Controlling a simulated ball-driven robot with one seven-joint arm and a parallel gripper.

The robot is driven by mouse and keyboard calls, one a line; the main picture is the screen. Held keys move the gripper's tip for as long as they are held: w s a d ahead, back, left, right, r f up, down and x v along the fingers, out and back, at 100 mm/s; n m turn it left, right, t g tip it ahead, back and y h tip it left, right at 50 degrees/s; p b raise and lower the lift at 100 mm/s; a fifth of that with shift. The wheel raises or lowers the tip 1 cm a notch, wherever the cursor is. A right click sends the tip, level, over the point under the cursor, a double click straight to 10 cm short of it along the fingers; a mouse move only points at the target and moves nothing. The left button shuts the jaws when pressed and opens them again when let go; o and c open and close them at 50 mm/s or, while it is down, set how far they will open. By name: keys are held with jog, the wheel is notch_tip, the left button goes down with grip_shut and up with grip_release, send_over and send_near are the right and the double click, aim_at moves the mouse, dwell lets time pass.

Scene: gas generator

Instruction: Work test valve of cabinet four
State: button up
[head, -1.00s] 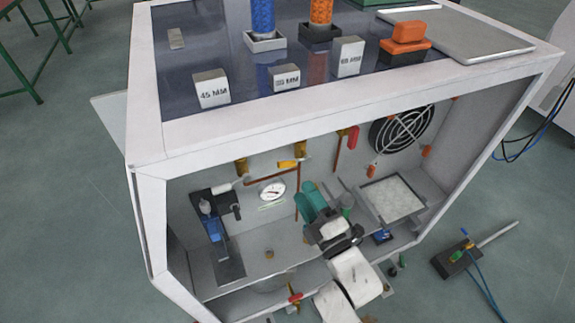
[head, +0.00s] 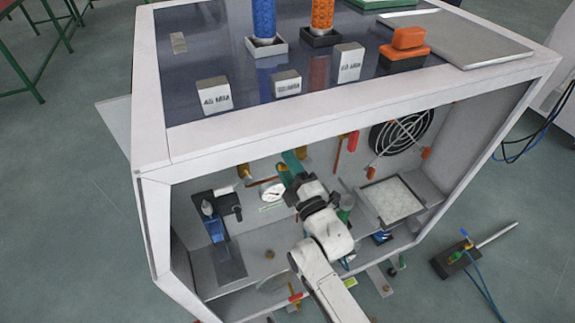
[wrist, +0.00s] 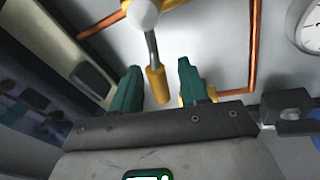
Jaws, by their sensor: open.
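My gripper (head: 290,164) reaches into the white cabinet (head: 235,142), its green fingers close to the back wall. In the wrist view, the gripper (wrist: 159,82) is open. A yellow valve handle (wrist: 157,86) lies between the two fingers, with visible gaps on both sides. Its metal stem runs up to a white round knob (wrist: 142,14) on a yellow body at the copper pipe. In the head view my fingers and wrist hide this valve. I cannot read a label that says which valve or cabinet it is.
A round gauge (head: 274,192) is on the back wall, left of my wrist. A red handle (head: 353,140) and a fan grille (head: 401,131) are to the right. A blue-and-black device (head: 216,228) stands at the left inside. A pale tray (head: 391,199) is at the right.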

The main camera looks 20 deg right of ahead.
grip_shut()
dwell(0.3)
